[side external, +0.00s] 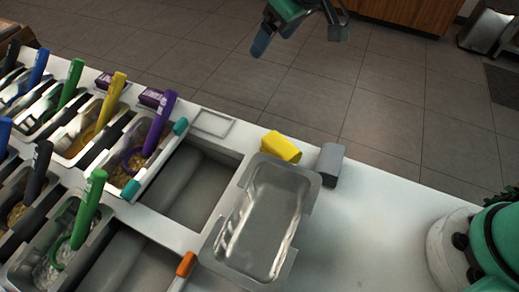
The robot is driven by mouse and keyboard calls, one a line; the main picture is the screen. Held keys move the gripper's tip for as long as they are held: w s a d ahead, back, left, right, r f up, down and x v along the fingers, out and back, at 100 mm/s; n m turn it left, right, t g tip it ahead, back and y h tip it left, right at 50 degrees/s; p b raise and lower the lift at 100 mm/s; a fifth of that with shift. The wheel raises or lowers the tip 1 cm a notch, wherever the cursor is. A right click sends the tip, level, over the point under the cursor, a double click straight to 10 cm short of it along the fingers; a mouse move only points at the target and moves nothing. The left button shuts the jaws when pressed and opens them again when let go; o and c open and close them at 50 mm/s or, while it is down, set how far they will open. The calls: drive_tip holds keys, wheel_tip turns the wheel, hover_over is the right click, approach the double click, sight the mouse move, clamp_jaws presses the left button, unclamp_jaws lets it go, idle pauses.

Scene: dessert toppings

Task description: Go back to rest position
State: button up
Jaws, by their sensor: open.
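My gripper (296,30) is at the top of the side external view, above and beyond the counter's far edge. Its fingers are spread apart, with nothing seen between them. The upper part of it is cut off by the frame. It is well clear of the metal tray (222,245) and of the topping bins. My green and white base shows at the right edge.
The metal tray stands on the white counter (370,225). A yellow block (281,147) and a grey block (329,165) sit behind it. Bins with coloured-handled scoops, such as a purple one (159,124), fill the left. Counter right of the tray is clear.

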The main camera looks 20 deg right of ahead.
drive_tip(key=s+d+m+t+h, duration=0.1)
drive_tip(key=s+d+m, duration=0.1)
drive_tip(key=s+d, duration=0.3)
drive_tip(key=s+d+f+m+t+h, duration=0.1)
drive_tip(key=s+d+m, duration=0.2)
drive_tip(key=d, duration=0.9)
drive_tip(key=s, duration=0.3)
drive_tip(key=shift+s+d+f+h, duration=0.2)
drive_tip(key=shift+d+f+h, duration=0.05)
drive_tip(key=shift+d+h, duration=0.05)
